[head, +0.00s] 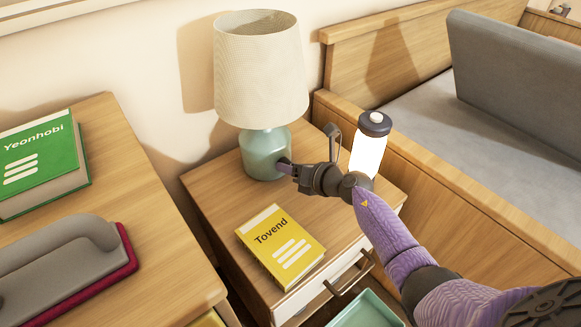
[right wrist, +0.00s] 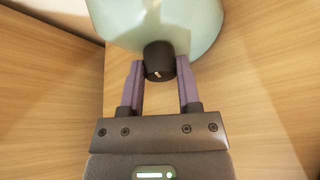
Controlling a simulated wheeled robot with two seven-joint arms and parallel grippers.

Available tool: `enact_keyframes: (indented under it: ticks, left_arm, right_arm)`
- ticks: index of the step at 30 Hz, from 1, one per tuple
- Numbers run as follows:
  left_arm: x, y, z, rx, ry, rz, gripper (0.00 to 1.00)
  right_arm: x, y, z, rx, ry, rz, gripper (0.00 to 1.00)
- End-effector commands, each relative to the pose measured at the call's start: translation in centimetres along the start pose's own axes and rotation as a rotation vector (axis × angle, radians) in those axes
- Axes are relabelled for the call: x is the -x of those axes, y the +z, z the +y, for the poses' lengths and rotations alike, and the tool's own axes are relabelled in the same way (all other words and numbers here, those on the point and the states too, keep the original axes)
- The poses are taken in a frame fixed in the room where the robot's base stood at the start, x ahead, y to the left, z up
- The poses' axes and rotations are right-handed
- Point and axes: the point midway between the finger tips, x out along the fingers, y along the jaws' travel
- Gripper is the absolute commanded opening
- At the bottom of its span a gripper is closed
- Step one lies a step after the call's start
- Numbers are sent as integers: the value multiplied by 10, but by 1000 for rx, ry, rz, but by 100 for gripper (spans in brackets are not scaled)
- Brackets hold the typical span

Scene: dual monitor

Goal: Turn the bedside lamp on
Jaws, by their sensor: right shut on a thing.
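The bedside lamp (head: 263,70) stands upright on the nightstand, with a cream shade and a pale green base (head: 262,152). In the right wrist view the lamp base (right wrist: 200,22) fills the top, with a dark round knob (right wrist: 159,60) on its near side. My right gripper (head: 284,166) reaches to the lamp base from the right. In the right wrist view its purple fingers (right wrist: 160,72) sit on either side of the knob, shut on it. In the head view the knob is hidden by the gripper. My left gripper is not in view.
A yellow book (head: 281,247) lies on the nightstand (head: 215,192) in front of the lamp. A bed (head: 420,120) is at right; a dresser (head: 150,220) with a green book (head: 42,165) is at left.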

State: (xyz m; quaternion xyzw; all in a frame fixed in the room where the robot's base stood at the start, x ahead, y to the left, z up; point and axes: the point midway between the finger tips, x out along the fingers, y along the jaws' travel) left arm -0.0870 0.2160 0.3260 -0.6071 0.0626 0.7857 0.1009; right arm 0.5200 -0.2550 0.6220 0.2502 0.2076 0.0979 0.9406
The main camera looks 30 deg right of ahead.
Motion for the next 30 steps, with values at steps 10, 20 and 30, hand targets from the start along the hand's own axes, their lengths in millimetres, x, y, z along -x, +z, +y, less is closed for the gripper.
enact_keyframes:
  ticks: [10, 20, 30]
  left_arm:
    - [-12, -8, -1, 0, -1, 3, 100]
    - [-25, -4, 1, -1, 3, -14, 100]
    - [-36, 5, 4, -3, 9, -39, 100]
  right_arm:
    - [-1, -2, -4, -302, 119, 13, 0]
    - [-1, -3, -6, -593, 236, 25, 0]
    - [-2, -3, -7, -875, 352, 36, 0]
